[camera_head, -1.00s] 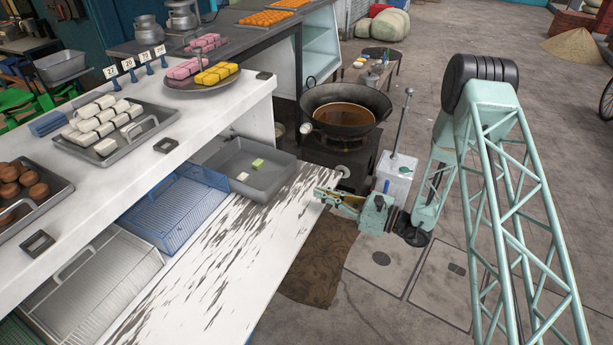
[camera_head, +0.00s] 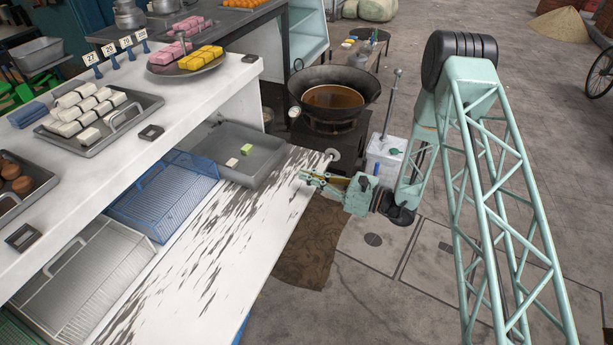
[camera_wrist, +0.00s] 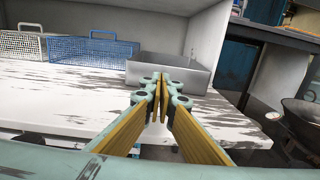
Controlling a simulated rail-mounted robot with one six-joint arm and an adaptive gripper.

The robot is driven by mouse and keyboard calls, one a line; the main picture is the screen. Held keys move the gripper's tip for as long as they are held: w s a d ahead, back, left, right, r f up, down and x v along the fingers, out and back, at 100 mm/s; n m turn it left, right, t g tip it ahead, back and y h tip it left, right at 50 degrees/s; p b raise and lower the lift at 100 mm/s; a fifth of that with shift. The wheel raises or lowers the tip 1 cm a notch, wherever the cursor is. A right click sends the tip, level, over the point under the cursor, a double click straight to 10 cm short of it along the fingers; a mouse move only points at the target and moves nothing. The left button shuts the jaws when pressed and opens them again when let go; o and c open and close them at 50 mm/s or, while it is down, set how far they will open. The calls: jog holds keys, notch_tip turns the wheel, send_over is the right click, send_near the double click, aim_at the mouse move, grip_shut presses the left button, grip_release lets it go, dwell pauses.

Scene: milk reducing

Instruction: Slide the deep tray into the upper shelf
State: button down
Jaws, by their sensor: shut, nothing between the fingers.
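The deep tray (camera_head: 254,176) is grey, rectangular and high-walled. It sits on the worn white shelf board (camera_head: 215,235), at the far end of the counter, with a green block (camera_head: 247,151) and a pale block (camera_head: 232,162) inside. In the wrist view I see its plain front wall (camera_wrist: 170,73) beyond my fingertips; its inside is hidden there. My gripper (camera_head: 303,176) is shut and empty, to the right of the tray and apart from it, near the board's right edge. It also shows in the wrist view (camera_wrist: 161,88), fingertips together, pointing toward the tray.
A blue wire basket (camera_head: 165,200) and a white wire basket (camera_head: 85,270) stand beside the tray on the board. The white counter top (camera_head: 190,105) overhangs them. A wok (camera_head: 333,95) on a stove stands behind my gripper. The board's front part is clear.

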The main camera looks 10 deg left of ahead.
aim_at(268, 162)
jog(key=shift+b+x, duration=0.8)
jog(key=shift+x, duration=5.3)
jog(key=shift+a+r, duration=0.1)
